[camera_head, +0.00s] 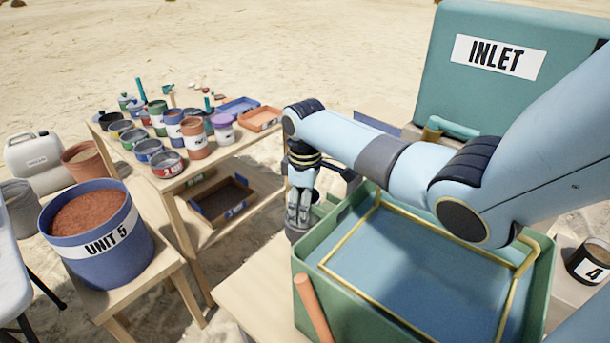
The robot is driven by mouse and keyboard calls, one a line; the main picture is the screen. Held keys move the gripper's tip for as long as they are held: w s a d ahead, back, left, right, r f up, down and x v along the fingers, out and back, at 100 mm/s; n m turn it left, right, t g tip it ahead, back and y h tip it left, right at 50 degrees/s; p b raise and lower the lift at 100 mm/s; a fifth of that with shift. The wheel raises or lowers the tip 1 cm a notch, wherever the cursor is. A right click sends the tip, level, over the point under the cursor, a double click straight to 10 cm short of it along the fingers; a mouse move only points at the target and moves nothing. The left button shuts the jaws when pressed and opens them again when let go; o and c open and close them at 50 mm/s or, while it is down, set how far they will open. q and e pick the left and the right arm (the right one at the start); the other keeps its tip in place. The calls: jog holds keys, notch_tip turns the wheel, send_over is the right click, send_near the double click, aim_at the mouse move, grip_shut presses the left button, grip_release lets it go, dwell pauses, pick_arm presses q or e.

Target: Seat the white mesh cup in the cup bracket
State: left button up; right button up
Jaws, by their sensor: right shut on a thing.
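My right gripper (298,218) points down at the left corner of the green water tub (303,268). Its fingers are shut on a small grey round thing (296,234), mostly hidden by the fingers and the tub. I cannot tell from this view whether it is the white mesh cup. Dark grey bracket-like parts (345,174) show behind the gripper, partly hidden by my right arm. I cannot tell if they are the cup bracket. My left gripper is not in view.
A blue UNIT 5 bucket (117,260) of reddish soil stands on a stool. A wooden table (226,152) holds several cans, pots and trays. A teal INLET box (440,75) stands behind the tub. An orange-brown rod (313,308) leans at the tub's front.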

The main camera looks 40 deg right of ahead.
jog(key=shift+f+b, duration=0.4)
jog(key=shift+f, duration=0.3)
jog(key=o, duration=1.2)
jog(key=shift+o, duration=0.2)
jog(key=shift+r, duration=0.15)
notch_tip(320, 180, up, 12)
